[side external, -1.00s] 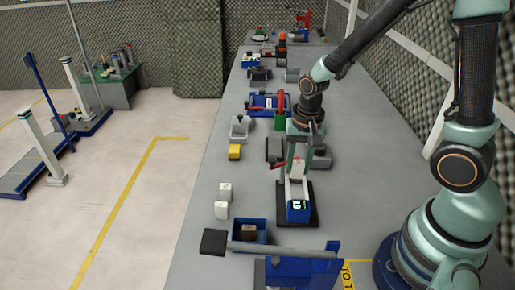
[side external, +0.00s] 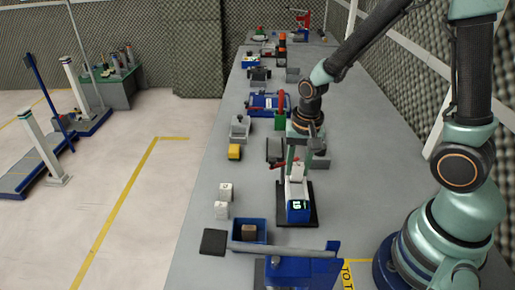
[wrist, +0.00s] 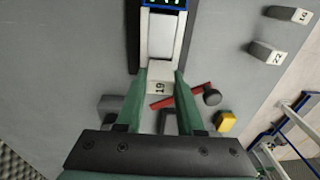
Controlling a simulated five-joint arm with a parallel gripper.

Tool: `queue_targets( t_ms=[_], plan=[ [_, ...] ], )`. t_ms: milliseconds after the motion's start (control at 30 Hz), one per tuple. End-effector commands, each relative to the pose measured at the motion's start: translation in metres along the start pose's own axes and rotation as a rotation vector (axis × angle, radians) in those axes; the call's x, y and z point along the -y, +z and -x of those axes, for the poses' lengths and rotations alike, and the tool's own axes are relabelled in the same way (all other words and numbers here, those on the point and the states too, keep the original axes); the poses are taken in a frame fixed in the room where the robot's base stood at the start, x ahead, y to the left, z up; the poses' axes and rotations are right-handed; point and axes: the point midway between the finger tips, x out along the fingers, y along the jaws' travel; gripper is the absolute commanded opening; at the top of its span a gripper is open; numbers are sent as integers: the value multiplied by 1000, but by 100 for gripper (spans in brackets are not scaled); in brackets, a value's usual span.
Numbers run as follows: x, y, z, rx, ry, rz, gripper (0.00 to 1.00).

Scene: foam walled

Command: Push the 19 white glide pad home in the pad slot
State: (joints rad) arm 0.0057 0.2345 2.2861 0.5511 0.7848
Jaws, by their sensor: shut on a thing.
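The white glide pad marked 19 (wrist: 160,88) is between my two green fingers in the wrist view, at the near end of a pale channel with white rails (wrist: 183,45). My gripper (wrist: 161,78) is shut on it. In the side view my gripper (side external: 298,163) holds the pad (side external: 297,172) low over the fixture, in line with its blue display block (side external: 298,208). The fixture stands on a black base (side external: 311,216). How deep the pad sits in the slot cannot be told.
A red lever (wrist: 178,96) with a dark knob lies close beside my fingers. Two white pads (side external: 225,191) (side external: 221,210) stand on the bench to the left. A blue bin (side external: 262,229) with a brown block and a grey-armed blue tool (side external: 302,270) are in front.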

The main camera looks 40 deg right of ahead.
Motion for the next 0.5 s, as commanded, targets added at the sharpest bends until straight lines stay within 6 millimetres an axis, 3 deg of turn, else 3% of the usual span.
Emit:
queue_targets(
  t_ms=[500],
  plan=[
    [-1, 1, -12, 1, 1, 0, 0]
  ],
)
